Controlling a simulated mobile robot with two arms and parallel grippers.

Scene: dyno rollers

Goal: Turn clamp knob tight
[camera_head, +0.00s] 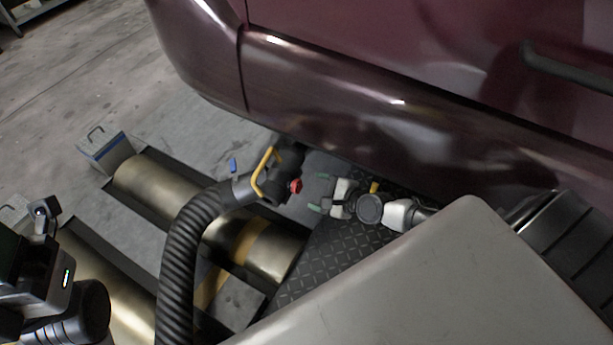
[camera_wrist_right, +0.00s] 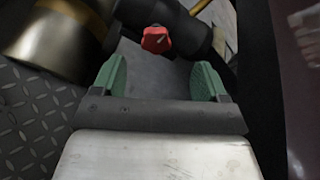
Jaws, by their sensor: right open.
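The red clamp knob (camera_head: 295,186) sits on the side of a dark hose nozzle (camera_head: 283,172) under the car's rear edge. My right gripper (camera_head: 318,194) is just right of the knob, with its green fingers pointing at it. In the right wrist view the knob (camera_wrist_right: 156,39) is ahead of the open fingers (camera_wrist_right: 156,78), roughly centred and slightly beyond the fingertips. Nothing is between the fingers. My left arm (camera_head: 45,270) shows at the lower left; its fingertips cannot be made out clearly.
A ribbed black hose (camera_head: 180,260) runs from the nozzle toward the bottom. A yellow handle (camera_head: 263,170) stands beside the nozzle. The maroon car body (camera_head: 350,100) hangs close above. Brass rollers (camera_head: 165,190) and diamond plate (camera_head: 340,250) lie below.

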